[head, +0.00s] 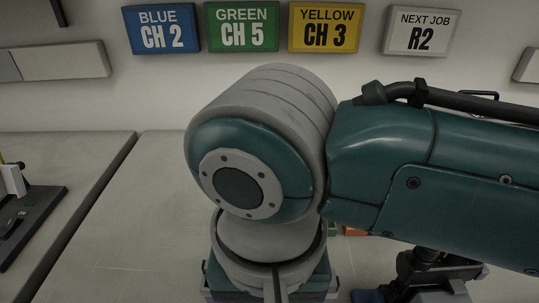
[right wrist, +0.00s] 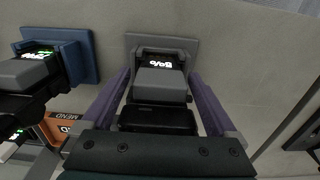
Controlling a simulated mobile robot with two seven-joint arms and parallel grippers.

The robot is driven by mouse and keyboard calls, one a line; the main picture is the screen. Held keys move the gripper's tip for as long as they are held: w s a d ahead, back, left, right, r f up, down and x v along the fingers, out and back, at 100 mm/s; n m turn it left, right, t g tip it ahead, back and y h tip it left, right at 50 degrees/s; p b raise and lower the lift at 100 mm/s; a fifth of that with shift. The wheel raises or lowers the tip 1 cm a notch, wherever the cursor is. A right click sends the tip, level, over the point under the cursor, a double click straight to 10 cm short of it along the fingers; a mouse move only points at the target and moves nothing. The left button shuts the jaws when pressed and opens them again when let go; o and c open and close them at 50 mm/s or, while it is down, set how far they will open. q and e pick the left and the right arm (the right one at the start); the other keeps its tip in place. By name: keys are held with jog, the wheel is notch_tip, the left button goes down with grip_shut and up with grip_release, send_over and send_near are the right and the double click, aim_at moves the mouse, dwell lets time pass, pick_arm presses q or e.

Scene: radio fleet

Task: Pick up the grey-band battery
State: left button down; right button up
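In the right wrist view, a block with a grey band (right wrist: 160,84) and a black part (right wrist: 157,120) sits in a dark holder with a lit display, on a grey plate (right wrist: 190,43). It looks like the grey-band battery. My right gripper (right wrist: 160,76) is open, with one purple finger on each side of the block. I cannot tell whether either finger touches it. In the head view my right arm hides the gripper and the block. My left gripper is in neither view.
A blue holder (right wrist: 83,57) with a similar grey and black block stands to the left in the right wrist view. An orange piece (right wrist: 52,132) lies below it. A black stand (head: 30,225) is at the head view's left. The bench's left middle (head: 150,200) is clear.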

jog(key=c, duration=1.3)
jog(key=shift+c, duration=0.2)
